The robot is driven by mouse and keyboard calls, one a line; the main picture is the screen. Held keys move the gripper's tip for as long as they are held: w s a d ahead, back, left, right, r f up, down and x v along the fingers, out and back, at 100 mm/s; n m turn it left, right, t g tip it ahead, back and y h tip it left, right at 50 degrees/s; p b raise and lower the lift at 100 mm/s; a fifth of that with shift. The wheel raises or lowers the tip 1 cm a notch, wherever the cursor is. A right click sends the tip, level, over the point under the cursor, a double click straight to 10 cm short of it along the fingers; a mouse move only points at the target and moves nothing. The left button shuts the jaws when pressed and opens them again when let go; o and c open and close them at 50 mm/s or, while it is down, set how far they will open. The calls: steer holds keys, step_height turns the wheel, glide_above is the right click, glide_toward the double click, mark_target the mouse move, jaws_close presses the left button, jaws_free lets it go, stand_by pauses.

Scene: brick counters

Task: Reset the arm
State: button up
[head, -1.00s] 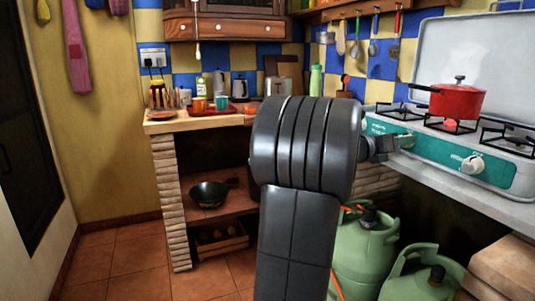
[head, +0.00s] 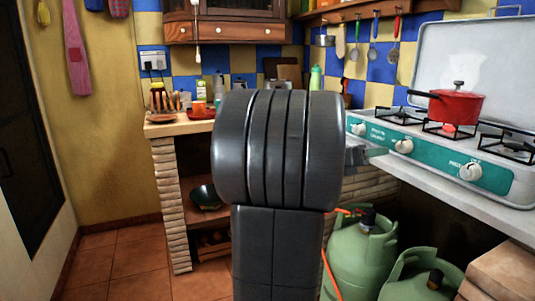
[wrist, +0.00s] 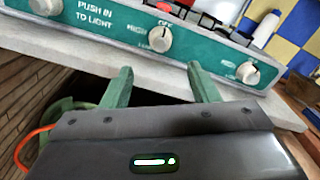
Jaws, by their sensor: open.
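My gripper (wrist: 160,88) shows in the wrist view with its two green fingers apart and nothing between them. The fingers point at the front edge of the counter below the teal stove panel (wrist: 120,25). In the head view my dark arm fills the middle and hides most of the gripper. The stove (head: 430,152) stands on the right counter, with its lid raised.
A red pot (head: 457,106) sits on the stove. Green gas bottles (head: 362,255) with an orange hose stand under the counter. A wok (head: 206,196) sits on the lower shelf at left. The tiled floor (head: 130,262) at the left is clear.

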mark_target(397, 147)
steer(key=b+x, duration=0.1)
steer(key=x, duration=0.9)
steer(key=shift+d+b, duration=0.15)
steer(key=shift+b, duration=0.2)
steer(key=shift+w+r+n+p, duration=0.15)
steer(key=shift+r+n+p, duration=0.3)
steer(key=shift+p, duration=0.3)
steer(key=shift+n+p, duration=0.45)
steer(key=shift+n, duration=0.2)
steer(key=n+p, duration=0.2)
steer(key=n, duration=0.1)
steer(key=shift+p, duration=0.3)
steer(key=n+p, duration=0.3)
steer(key=n, duration=0.1)
steer(key=shift+f+n, duration=0.1)
steer(key=shift+n, duration=0.2)
steer(key=n+p, duration=0.6)
steer(key=n, duration=0.1)
steer(key=shift+f+n+p, duration=0.15)
steer(key=shift+n+p, duration=0.75)
steer(key=shift+n, duration=0.1)
steer(key=shift+f+n+p, duration=0.15)
steer(key=shift+n+p, duration=0.7)
steer(key=shift+n, duration=0.15)
